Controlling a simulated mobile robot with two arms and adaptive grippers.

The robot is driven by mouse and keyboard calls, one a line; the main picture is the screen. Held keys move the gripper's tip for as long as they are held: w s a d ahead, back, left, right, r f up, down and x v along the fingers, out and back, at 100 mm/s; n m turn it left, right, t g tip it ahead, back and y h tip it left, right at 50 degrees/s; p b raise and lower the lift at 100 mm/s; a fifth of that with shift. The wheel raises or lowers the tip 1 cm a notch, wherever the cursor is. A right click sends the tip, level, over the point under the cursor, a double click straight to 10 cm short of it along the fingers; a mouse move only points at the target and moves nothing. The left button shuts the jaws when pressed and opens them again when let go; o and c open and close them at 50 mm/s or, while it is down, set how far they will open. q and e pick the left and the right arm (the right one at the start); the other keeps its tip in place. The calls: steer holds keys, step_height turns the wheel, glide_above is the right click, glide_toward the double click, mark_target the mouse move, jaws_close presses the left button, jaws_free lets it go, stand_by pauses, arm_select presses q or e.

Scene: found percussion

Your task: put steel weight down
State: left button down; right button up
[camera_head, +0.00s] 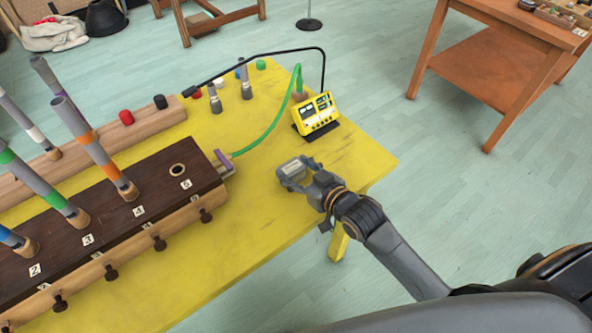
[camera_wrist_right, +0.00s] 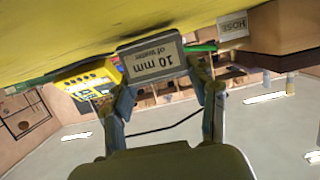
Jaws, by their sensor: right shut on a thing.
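The steel weight (camera_head: 293,168) is a small grey block at the right part of the yellow table (camera_head: 215,262). In the right wrist view the steel weight (camera_wrist_right: 152,61) carries a label reading "10 mm of water", seen upside down. My right gripper (camera_head: 303,180) is shut on it, with one finger on either side in the right wrist view (camera_wrist_right: 166,88). The weight is close to the tabletop; I cannot tell if it touches. My left gripper is not in view.
A yellow meter (camera_head: 317,114) stands behind the weight, with a green hose (camera_head: 262,137) running left. A dark wooden block with numbered holes (camera_head: 110,208) and upright tubes (camera_head: 85,140) fills the left. Bare tabletop lies left of and in front of the weight.

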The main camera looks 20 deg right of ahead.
steer(key=shift+f, duration=0.2)
steer(key=shift+f, duration=0.15)
steer(key=o, duration=1.4)
steer(key=v, duration=1.2)
